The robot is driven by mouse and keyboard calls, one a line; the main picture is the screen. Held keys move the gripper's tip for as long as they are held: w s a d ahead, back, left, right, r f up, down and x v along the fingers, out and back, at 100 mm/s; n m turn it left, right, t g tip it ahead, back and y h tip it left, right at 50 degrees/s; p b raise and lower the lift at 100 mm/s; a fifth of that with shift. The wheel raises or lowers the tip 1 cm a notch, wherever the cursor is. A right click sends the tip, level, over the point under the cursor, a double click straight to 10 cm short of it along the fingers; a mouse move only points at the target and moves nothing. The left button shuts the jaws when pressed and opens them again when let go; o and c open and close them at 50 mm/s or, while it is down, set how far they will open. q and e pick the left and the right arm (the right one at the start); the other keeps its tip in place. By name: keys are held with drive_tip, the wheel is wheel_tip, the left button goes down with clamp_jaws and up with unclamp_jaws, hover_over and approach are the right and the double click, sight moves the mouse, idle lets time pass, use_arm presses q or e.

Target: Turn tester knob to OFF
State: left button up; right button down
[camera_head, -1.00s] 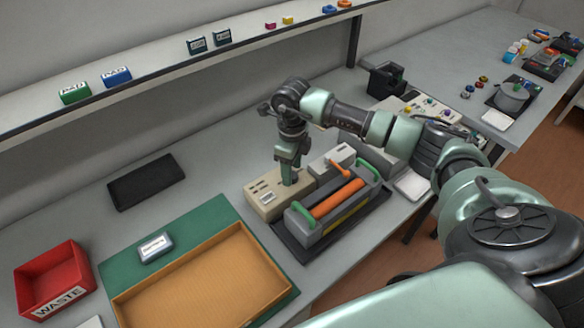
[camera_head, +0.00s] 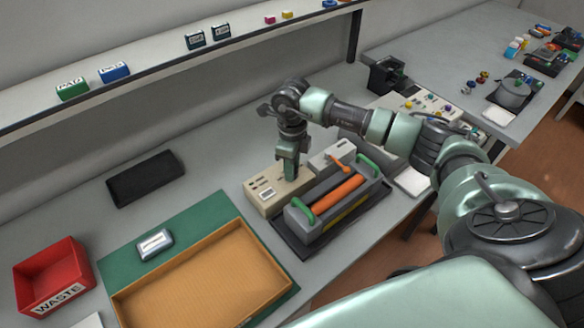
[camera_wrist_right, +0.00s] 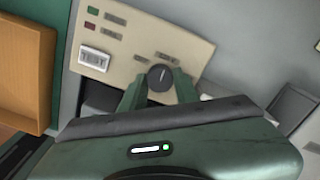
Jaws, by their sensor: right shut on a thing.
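The tester (camera_head: 264,202) is a beige box on the bench, behind the grey unit with the orange roller. My right gripper (camera_wrist_right: 160,88) is shut on the knob, with one green finger on each side. In the head view my right gripper (camera_head: 290,172) points down onto the tester and hides the knob. My left gripper is not in view.
A grey unit with an orange roller (camera_head: 337,196) and green handles stands close in front of the tester. A shelf (camera_head: 160,62) runs behind.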

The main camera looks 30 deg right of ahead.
drive_tip(key=shift+f+n+b, duration=0.2)
drive_tip(key=shift+n+b, duration=0.4)
drive_tip(key=shift+b, duration=0.05)
drive_tip(key=n+b, duration=0.8)
drive_tip(key=n, duration=0.1)
drive_tip(key=shift+n, duration=0.3)
drive_tip(key=shift+r+n+b, duration=0.15)
drive_tip(key=shift+n+b, duration=0.5)
drive_tip(key=shift+n, duration=0.85)
drive_tip(key=c, duration=1.1)
unclamp_jaws()
drive_tip(key=shift+o, duration=0.2)
